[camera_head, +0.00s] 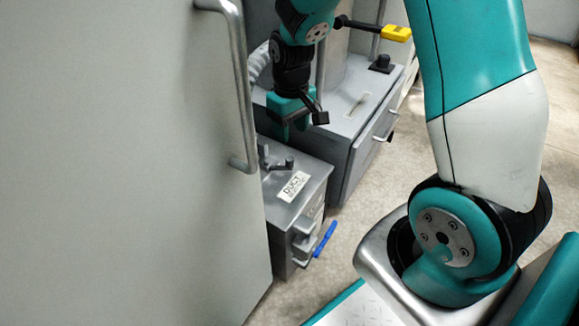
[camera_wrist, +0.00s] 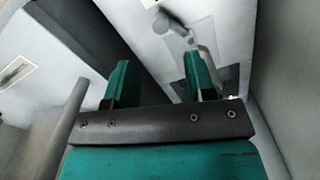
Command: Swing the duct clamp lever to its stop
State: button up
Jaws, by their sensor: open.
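A small dark grey lever (camera_head: 276,161) sits on top of the grey box labelled DUCT (camera_head: 312,178), beside the label. A blue handle (camera_head: 325,239) sticks out from the front of that box. I cannot tell for certain which one is the clamp lever. My gripper (camera_head: 291,124) hangs above the far side of the box, pointing down, apart from the dark lever. In the wrist view my gripper (camera_wrist: 160,82) shows two teal fingers spread apart with nothing between them. A grey lever with a rounded end (camera_wrist: 178,28) lies beyond the fingertips, nearer the right one.
A tall pale panel with a metal bar handle (camera_head: 240,90) stands close to the left of my gripper. A grey cabinet (camera_head: 345,125) stands behind the box. A yellow-ended handle (camera_head: 396,33) juts out at the back. Floor (camera_head: 345,235) is clear right of the box.

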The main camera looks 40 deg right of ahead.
aim_at(291, 159)
notch_tip(291, 159, down, 10)
jog(key=b, duration=0.5)
jog(key=shift+f, duration=0.1)
jog(key=shift+c, duration=0.2)
grip_shut()
